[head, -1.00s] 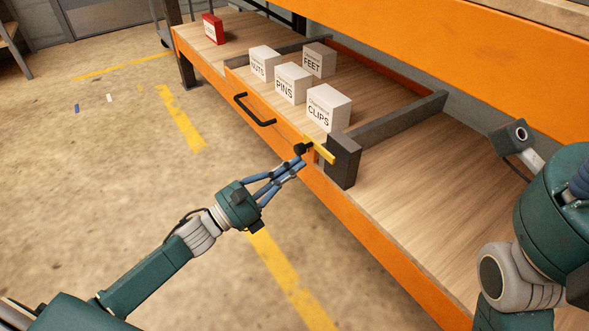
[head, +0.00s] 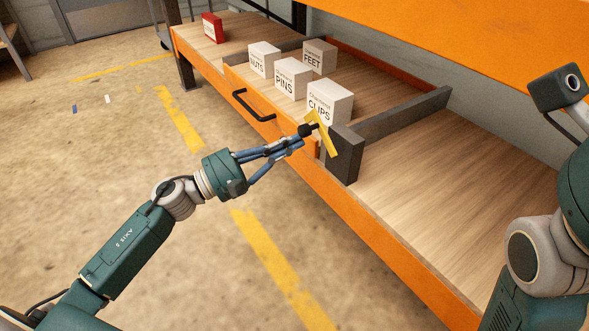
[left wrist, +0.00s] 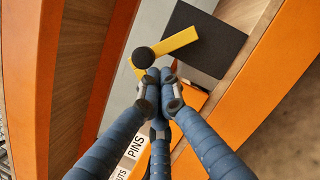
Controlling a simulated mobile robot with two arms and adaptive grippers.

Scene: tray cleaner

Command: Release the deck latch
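The deck latch is a yellow lever (head: 327,138) with a black knob (head: 306,130), mounted at a dark grey block (head: 343,160) on the orange front edge of the deck. The lever is tilted, its upper end beside the CLIPS box. It also shows in the left wrist view (left wrist: 178,42), with the knob (left wrist: 143,57) just past my fingertips. My left gripper (head: 303,138) is at the knob, its fingers drawn together. The knob is not clearly between them; exact contact is hard to tell. My right gripper is out of view; part of my right arm shows at right.
White boxes marked CLIPS (head: 328,103), PINS (head: 292,79), NUTS (head: 264,60) and FEET (head: 319,56) stand on the wooden deck. A red box (head: 213,28) stands farther left. A black handle (head: 252,106) is on the orange front. The shelf at right is bare.

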